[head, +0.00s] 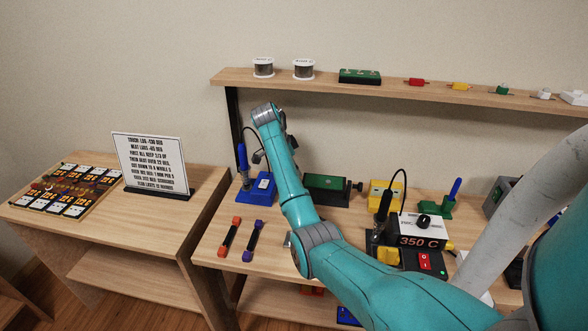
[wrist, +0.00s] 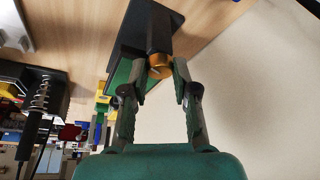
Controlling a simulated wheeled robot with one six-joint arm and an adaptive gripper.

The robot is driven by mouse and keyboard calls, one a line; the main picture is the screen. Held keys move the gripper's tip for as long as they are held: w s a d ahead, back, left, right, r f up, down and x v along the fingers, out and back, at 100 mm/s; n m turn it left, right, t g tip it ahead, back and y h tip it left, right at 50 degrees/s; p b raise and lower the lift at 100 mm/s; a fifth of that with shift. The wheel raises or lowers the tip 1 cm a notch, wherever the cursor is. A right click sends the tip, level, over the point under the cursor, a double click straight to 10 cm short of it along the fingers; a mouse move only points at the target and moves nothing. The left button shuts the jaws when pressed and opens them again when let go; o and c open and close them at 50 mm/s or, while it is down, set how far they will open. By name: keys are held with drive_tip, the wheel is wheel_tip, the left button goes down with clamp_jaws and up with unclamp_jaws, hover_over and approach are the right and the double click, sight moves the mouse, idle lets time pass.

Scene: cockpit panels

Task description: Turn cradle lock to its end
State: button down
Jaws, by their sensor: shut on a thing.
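The cradle (head: 340,199) is a dark frame holding a green board (head: 322,182) on the workbench, just right of my arm in the head view. In the wrist view the cradle's dark block (wrist: 150,28) ends in a round brass-coloured knob, which looks like the cradle lock (wrist: 160,66). My gripper (wrist: 161,71) has a fingertip on each side of this knob and is shut on it. In the head view my arm stands in front of the cradle's left end, and the knob cannot be made out there. The turn angle of the lock cannot be read.
A blue stand (head: 262,187) with a blue-handled tool is left of my arm. A 350 C station (head: 420,238) and a yellow block (head: 384,195) stand to the right. A shelf (head: 400,88) runs above.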

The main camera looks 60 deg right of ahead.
drive_tip(key=c, duration=0.9)
unclamp_jaws()
